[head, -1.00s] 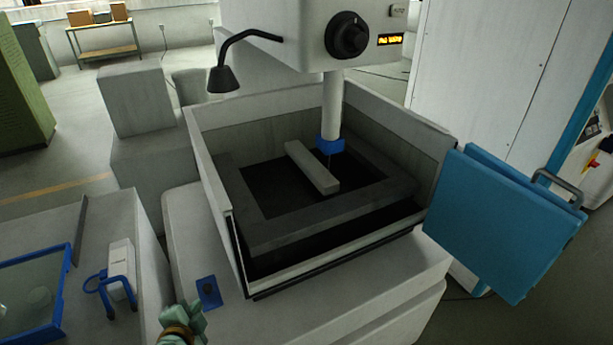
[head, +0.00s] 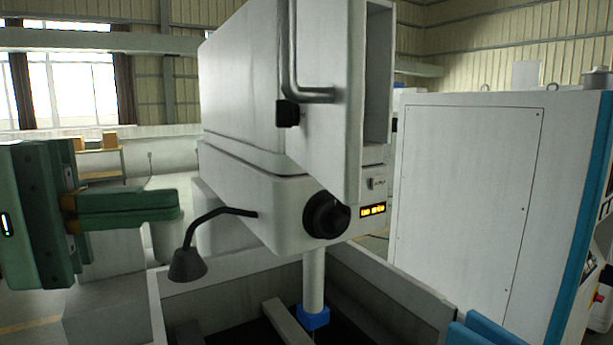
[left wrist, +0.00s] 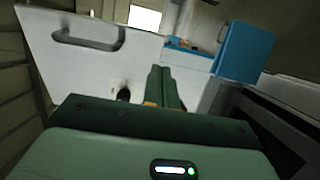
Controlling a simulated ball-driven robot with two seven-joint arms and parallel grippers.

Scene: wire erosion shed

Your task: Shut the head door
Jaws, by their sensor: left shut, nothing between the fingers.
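The head door (head: 328,110) is a pale grey panel on the upper front of the machine head (head: 240,95). It stands open, swung out from the head, with a recess showing to its right. Its bar handle (head: 310,95) is on the face towards the left. My left gripper (head: 178,205) is green, shut and empty, left of the head and apart from the door. In the left wrist view, the door (left wrist: 60,70) with its handle (left wrist: 90,38) lies ahead and to the left of the shut fingers (left wrist: 160,72). My right gripper is not in view.
A bent lamp (head: 188,264) hangs between my left gripper and the dark knob (head: 326,215) on the head. Below is the open tank (head: 400,300) with the blue-collared column (head: 314,280). A blue panel (head: 490,332) is at lower right; a tall white cabinet (head: 470,190) stands right.

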